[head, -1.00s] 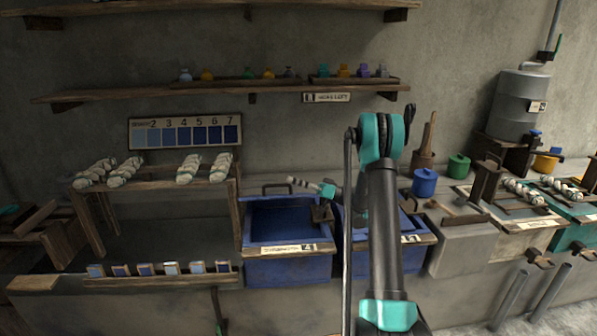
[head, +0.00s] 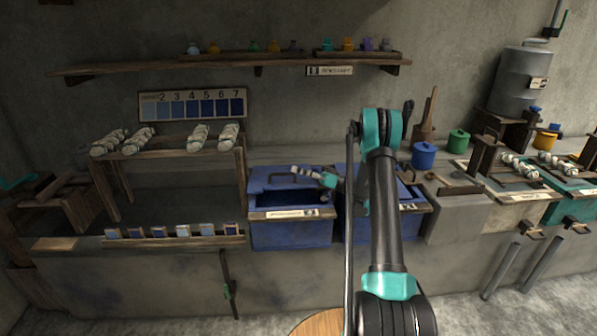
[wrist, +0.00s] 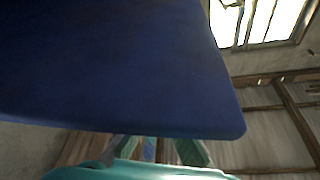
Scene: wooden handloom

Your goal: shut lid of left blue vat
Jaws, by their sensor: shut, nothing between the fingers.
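The left blue vat (head: 290,234) stands at the middle of the bench with a pale label along its front rim. Its blue lid (head: 261,184) is raised at the back, tilted, and a dark opening shows between it and the front rim. My gripper (head: 299,170) is at the lid, reaching in from the right; exact contact is unclear. In the wrist view the lid (wrist: 120,70) fills the upper left as a big blue panel, its edge just in front of my gripper's fingers (wrist: 160,150). The fingertips are partly hidden, and the gripper is shut and empty.
A second blue vat (head: 411,222) stands close on the right, partly behind my arm. A wooden rack with yarn skeins (head: 199,137) is at left, with a row of sample cards (head: 181,232) below. A shelf (head: 225,67) with small jars hangs above.

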